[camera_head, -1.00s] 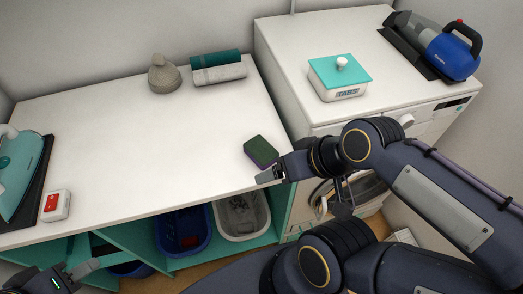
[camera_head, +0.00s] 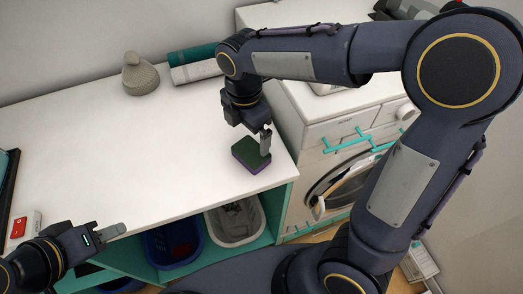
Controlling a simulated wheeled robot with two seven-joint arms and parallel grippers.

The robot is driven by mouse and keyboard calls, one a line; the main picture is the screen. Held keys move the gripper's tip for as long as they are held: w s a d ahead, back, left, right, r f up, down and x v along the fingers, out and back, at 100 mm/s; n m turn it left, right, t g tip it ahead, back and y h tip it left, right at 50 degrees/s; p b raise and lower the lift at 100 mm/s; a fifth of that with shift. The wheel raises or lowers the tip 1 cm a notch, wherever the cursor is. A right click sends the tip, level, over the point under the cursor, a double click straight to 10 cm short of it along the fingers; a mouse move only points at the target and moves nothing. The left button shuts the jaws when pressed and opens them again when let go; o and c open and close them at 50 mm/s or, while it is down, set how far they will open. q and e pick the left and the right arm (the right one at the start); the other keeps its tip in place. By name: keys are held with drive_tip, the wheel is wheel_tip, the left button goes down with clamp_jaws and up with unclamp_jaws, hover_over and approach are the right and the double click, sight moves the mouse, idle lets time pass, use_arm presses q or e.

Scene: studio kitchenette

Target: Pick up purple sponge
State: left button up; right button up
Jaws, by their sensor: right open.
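The sponge (camera_head: 247,158) has a dark green top and a purple lower layer. It lies on the white counter near its front right corner. My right gripper (camera_head: 266,144) points down at the sponge's right side, its fingers at the sponge's edge. It is open; whether a finger touches the sponge, I cannot tell. My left gripper (camera_head: 112,232) is at the lower left, in front of the counter's front edge and far from the sponge. Its visible fingers look close together, and their gap cannot be made out.
A red and white box (camera_head: 24,226) is at the left. The washing machine (camera_head: 345,185) stands to the right. Blue (camera_head: 178,248) and white (camera_head: 236,222) baskets sit below. The counter's middle is clear.

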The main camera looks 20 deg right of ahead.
sight(251, 151)
drive_tip(key=f, duration=0.7)
drive_tip(key=shift+s+d+f+p, duration=0.1)
drive_tip(key=shift+d+f+p, duration=0.25)
drive_tip(key=shift+f, duration=0.05)
drive_tip(key=shift+c, duration=0.3)
drive_tip(key=c, duration=0.8)
drive_tip(key=shift+r, duration=0.1)
